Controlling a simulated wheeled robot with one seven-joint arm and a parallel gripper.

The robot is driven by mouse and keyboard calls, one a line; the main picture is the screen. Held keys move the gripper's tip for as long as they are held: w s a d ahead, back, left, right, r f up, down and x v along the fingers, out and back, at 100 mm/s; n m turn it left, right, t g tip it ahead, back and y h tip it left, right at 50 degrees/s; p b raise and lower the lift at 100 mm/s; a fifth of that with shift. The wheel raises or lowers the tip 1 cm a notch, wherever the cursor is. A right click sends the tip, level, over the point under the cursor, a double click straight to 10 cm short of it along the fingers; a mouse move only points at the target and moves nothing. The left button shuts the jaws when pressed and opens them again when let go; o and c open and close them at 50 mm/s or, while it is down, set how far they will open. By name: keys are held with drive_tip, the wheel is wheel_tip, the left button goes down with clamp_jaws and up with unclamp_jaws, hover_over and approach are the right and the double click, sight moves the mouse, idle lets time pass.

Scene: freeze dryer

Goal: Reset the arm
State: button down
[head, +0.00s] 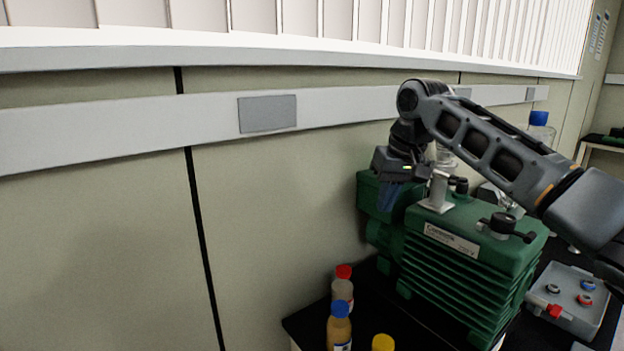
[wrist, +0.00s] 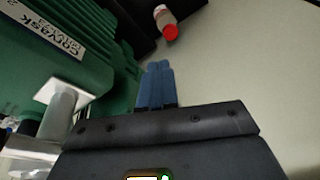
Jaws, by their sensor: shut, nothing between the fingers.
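My gripper (head: 389,196) hangs from my bent arm at the left end of the green vacuum pump (head: 460,265) in the head view, pointing down. Its blue fingers (wrist: 157,85) are together in the wrist view, with nothing between them. The pump (wrist: 100,30) fills the upper left of the wrist view, close beside the fingers. I cannot tell whether the fingers touch it.
A red-capped bottle (head: 343,288), a blue-capped bottle (head: 339,326) and a yellow cap (head: 383,342) are at the table's left end. A grey tray (head: 570,318) with small parts lies right of the pump. The wall (head: 280,230) is close behind.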

drive_tip(key=s+a+f+t+y, duration=0.1)
drive_tip(key=s+a+f+y, duration=0.25)
drive_tip(key=a+f, duration=0.5)
drive_tip(key=s+a+f+t+y, duration=0.1)
drive_tip(key=s+a+f+y, duration=0.1)
drive_tip(key=s+a+f, duration=0.6)
drive_tip(key=s+a+f+m+t, duration=0.1)
drive_tip(key=s+f+m+t, duration=0.3)
drive_tip(key=s+f, duration=0.8)
drive_tip(key=s+d+t+h, duration=0.2)
drive_tip(key=s+d, duration=0.2)
drive_tip(key=s, duration=0.3)
drive_tip(key=s+d+m+t+h+b, duration=0.1)
drive_tip(key=s+d, duration=0.4)
drive_tip(key=s, duration=0.3)
drive_tip(key=s+d+t+h, duration=0.2)
drive_tip(key=s+d, duration=0.2)
drive_tip(key=s, duration=0.3)
drive_tip(key=s+d+r+n+h, duration=0.1)
drive_tip(key=s+d+r, duration=0.4)
drive_tip(key=s, duration=0.3)
drive_tip(key=s+d+r+n+t+h, duration=0.1)
drive_tip(key=s+d+r, duration=0.4)
drive_tip(key=s+r, duration=0.2)
drive_tip(key=shift+s+d+r+n+t, duration=0.3)
drive_tip(key=shift+s+d+n, duration=0.1)
drive_tip(key=shift+s, duration=0.15)
drive_tip(key=shift+h, duration=0.25)
